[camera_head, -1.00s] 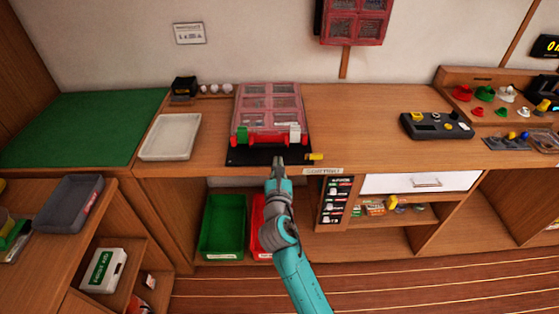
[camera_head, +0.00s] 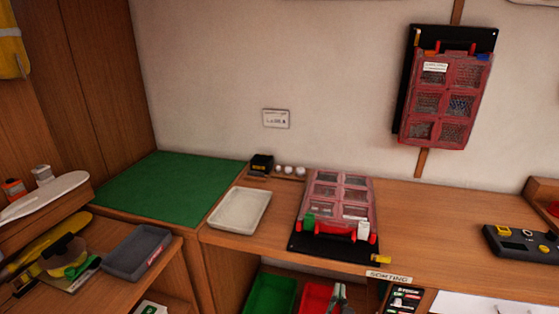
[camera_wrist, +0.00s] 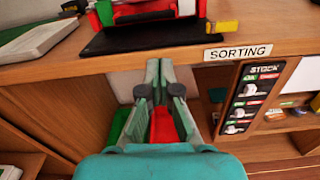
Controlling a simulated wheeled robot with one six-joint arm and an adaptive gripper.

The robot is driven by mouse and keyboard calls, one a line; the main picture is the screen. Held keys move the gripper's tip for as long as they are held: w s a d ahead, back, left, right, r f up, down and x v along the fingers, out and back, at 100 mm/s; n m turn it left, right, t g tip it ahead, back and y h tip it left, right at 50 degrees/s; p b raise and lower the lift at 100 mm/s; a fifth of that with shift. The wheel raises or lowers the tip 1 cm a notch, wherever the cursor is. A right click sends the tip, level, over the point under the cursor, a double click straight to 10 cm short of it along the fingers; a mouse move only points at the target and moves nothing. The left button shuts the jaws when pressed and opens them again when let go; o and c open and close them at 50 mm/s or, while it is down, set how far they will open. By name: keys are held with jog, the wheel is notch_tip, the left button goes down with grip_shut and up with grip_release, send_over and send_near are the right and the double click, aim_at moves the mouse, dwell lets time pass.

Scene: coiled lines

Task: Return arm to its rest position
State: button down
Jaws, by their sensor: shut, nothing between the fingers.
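My gripper (camera_wrist: 158,68) shows in the wrist view, its fingers shut with nothing between them. It points at the front of the bench, below the bench edge and the SORTING label (camera_wrist: 238,52). In the head view only the tip of my gripper (camera_head: 337,292) shows, at the bottom edge in front of the red bin; the rest of the arm is out of the picture. The red compartment case (camera_head: 340,200) lies on a black board (camera_head: 325,247) on the bench, apart from my gripper.
A white tray (camera_head: 240,208) and a green mat (camera_head: 165,188) lie left of the case. A green bin (camera_head: 270,294) and a red bin (camera_head: 315,297) stand under the bench. A grey tray (camera_head: 137,252) sits on the left shelf. A second case (camera_head: 443,98) hangs on the wall.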

jog(key=s+f+m+g+y, duration=0.15)
jog(key=s+f+m, duration=0.25)
jog(key=s, duration=0.4)
jog(key=s+f+m+y, duration=0.2)
jog(key=s+f+m, duration=0.15)
jog(key=s, duration=0.35)
jog(key=s+f+m+y, duration=0.2)
jog(key=s+f+m, duration=0.25)
jog(key=s, duration=0.35)
jog(key=s+r+m, duration=0.4)
jog(key=s+m, duration=0.5)
jog(key=s, duration=0.1)
jog(key=s+d+r+m, duration=0.1)
jog(key=s+r+m, duration=0.4)
jog(key=s+m, duration=0.5)
jog(key=shift+s+d+g, duration=0.15)
jog(key=shift+s+g, duration=0.2)
jog(key=shift+s, duration=0.1)
jog(key=shift+w+f, duration=0.1)
